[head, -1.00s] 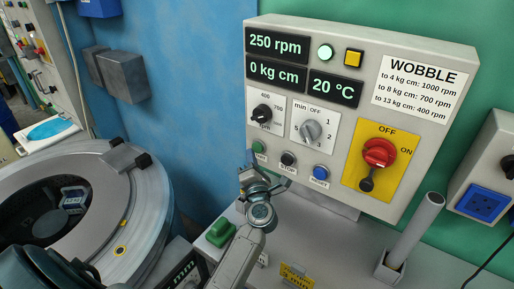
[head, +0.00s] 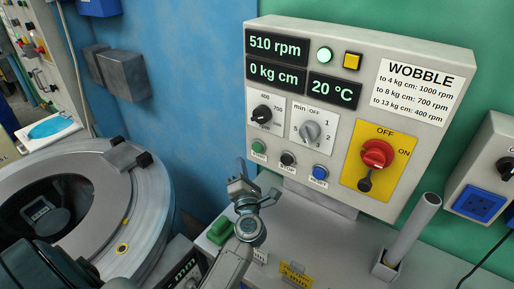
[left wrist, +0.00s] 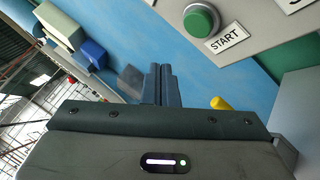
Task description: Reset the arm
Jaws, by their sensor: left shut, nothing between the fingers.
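My left gripper (head: 241,172) is in front of the control panel (head: 370,45), below and left of the green START button (head: 259,147), with a visible gap. Its two dark fingers are shut together with nothing between them. They also show in the left wrist view (left wrist: 160,84), below and left of the START button (left wrist: 201,21), which is large there. My right gripper is not in view.
The round drum machine (head: 150,210) stands at the left with its mouth open. A green block (head: 219,231) lies on the ledge behind my left arm. A grey upright tube (head: 413,230) stands at the right. The red switch (head: 377,153) sits on a yellow plate.

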